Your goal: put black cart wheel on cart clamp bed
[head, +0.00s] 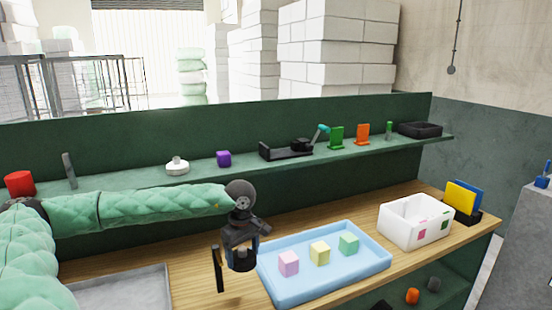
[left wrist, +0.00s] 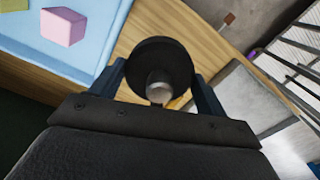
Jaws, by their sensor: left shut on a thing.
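The black cart wheel (left wrist: 151,58) is a round black disc with a grey metal hub, gripped between the two fingers of my left gripper (left wrist: 160,88) in the left wrist view. In the head view my left gripper (head: 238,262) points down over the wooden counter, just left of the blue tray, with the dark wheel (head: 243,262) at its fingers. A low black fixture (head: 286,152) with a teal lever (head: 321,131) sits on the green shelf; I cannot tell for sure that it is the cart clamp bed. My right gripper is not in view.
A light blue tray (head: 340,282) holds pink, yellow and green blocks. A white bin (head: 388,222) stands to its right. A grey metal tray (head: 120,288) lies left of the gripper.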

